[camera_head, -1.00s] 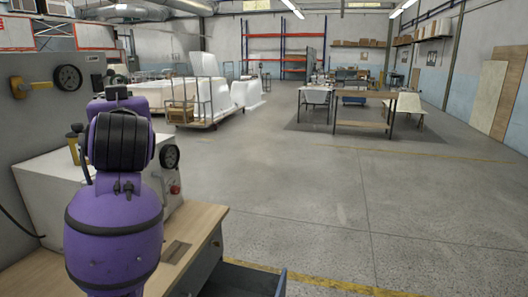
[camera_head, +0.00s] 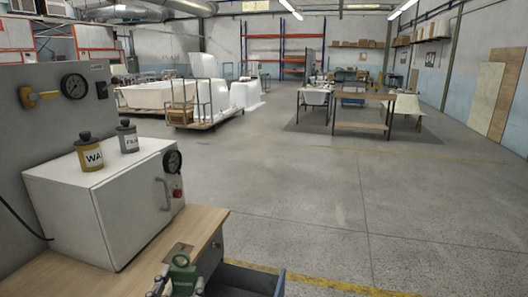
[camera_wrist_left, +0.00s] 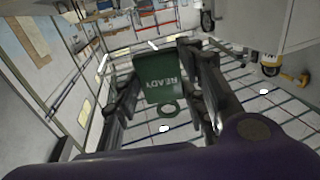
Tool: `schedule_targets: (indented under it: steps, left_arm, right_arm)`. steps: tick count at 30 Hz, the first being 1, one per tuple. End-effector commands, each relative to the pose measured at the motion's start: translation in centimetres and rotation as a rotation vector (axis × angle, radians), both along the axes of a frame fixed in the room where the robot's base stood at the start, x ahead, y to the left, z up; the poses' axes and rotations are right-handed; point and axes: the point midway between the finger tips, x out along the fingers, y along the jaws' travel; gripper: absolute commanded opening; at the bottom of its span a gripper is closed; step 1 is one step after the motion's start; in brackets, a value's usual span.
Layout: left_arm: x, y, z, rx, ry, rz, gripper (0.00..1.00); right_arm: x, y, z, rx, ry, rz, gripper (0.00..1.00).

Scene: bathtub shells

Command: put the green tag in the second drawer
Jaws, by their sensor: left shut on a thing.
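The green tag (camera_head: 182,275) shows at the bottom of the head view, by the front corner of the wooden bench top. In the head view only a part of my left gripper (camera_head: 178,287) shows, at the lower edge. An open blue-grey drawer (camera_head: 248,279) sticks out to the right of the bench corner; its inside is mostly cut off. My right gripper is out of view.
A white cabinet (camera_head: 120,208) with two labelled canisters on top stands on the wooden bench (camera_head: 75,277). A grey panel with a gauge (camera_head: 74,87) rises behind it. The concrete floor to the right is clear. Bathtub shells stand farther back.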

Motion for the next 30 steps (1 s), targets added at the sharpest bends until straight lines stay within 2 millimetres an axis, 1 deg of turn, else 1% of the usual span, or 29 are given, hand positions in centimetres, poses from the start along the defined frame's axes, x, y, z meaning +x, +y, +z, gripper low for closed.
schedule_targets:
  steps: [1, 3, 6, 9, 12, 19, 23, 26, 30]
  left_arm:
    - [-1.0, 0.2, -1.3, -0.003, 0.008, 0.008, 0.12]
    - [-2.0, 0.4, -2.7, -0.003, 0.008, 0.014, 0.12]
    - [-3.2, 0.8, -4.1, -0.001, 0.005, 0.024, 0.12]
    - [-3.9, 1.2, -5.1, 0.000, 0.003, 0.031, 0.12]
    - [-4.2, 1.4, -5.4, -0.001, -0.001, 0.035, 0.12]
    - [-4.3, 1.4, -5.5, 0.002, -0.002, 0.033, 0.12]
    - [-4.1, 1.1, -5.1, 0.004, -0.006, 0.014, 0.12]
    - [-3.8, 0.4, -4.5, 0.005, -0.007, -0.026, 0.12]
    - [-3.3, -1.0, -3.1, 0.010, -0.010, -0.114, 0.12]
  right_arm:
    - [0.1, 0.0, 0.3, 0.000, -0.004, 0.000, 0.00]
    - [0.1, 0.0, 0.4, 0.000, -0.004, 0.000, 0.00]
    - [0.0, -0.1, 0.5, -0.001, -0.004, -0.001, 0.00]
    - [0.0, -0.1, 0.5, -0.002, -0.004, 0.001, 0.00]
    - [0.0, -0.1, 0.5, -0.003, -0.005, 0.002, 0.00]
    - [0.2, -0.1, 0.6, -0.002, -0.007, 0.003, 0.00]
    - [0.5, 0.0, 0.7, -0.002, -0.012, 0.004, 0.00]
    - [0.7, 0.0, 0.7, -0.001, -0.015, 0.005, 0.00]
    - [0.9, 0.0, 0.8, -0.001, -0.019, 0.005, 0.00]
